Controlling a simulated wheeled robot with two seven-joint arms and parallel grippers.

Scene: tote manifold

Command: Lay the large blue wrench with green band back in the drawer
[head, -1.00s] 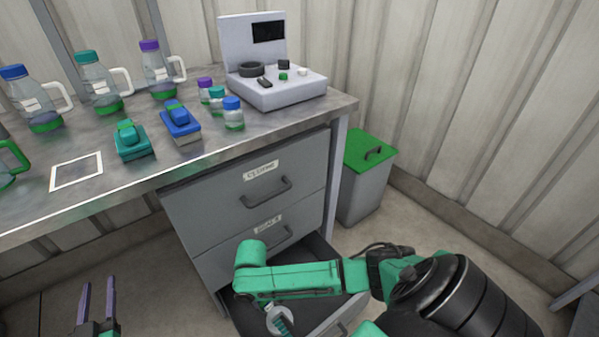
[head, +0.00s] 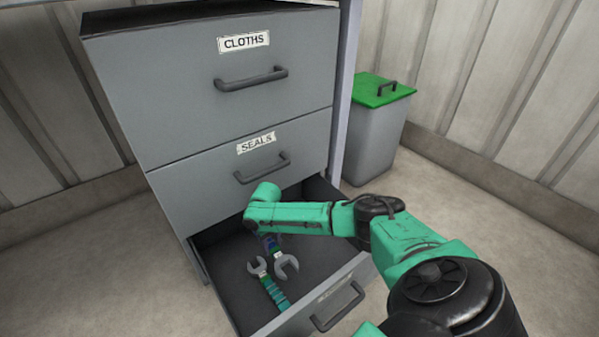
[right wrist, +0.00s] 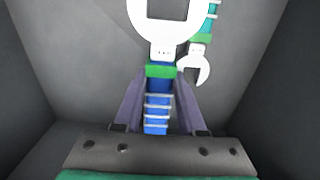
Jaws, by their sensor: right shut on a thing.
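The large blue wrench with green band (right wrist: 157,102) is between the fingers of my right gripper (right wrist: 158,112), which is shut on its blue handle. In the right wrist view its pale open jaw points away from the gripper. In the head view its grey jaw (head: 286,266) shows inside the open bottom drawer (head: 318,258), low over the floor; I cannot tell whether it touches. My right arm hides most of its handle and the right gripper (head: 270,243). My left gripper is not in view.
A teal wrench (head: 272,291) lies in the drawer close beside the blue one; its jaw shows in the right wrist view (right wrist: 193,68). Shut drawers marked CLOTHS (head: 215,75) and SEALS (head: 235,170) are above. A grey bin with a green lid (head: 380,92) stands right.

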